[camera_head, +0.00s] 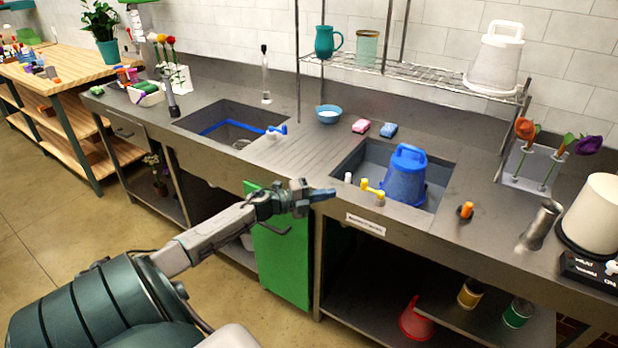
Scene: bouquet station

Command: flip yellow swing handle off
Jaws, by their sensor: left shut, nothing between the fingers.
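The yellow swing handle (373,189) sits at the front edge of the right sink, next to a small white post. Its arm points left and a little up from a yellow base. A blue bucket (405,178) with a handle stands in that sink, just right of the yellow handle. My left gripper (332,194) is shut and empty. It is in front of the counter, left of the yellow handle and apart from it in the picture. My right gripper is not in view.
The left sink (228,118) holds a blue hose. A green door (281,262) hangs below the counter behind my left arm. An orange knob (466,209) and a metal cup (541,224) stand to the right. A wire shelf (420,74) rises behind.

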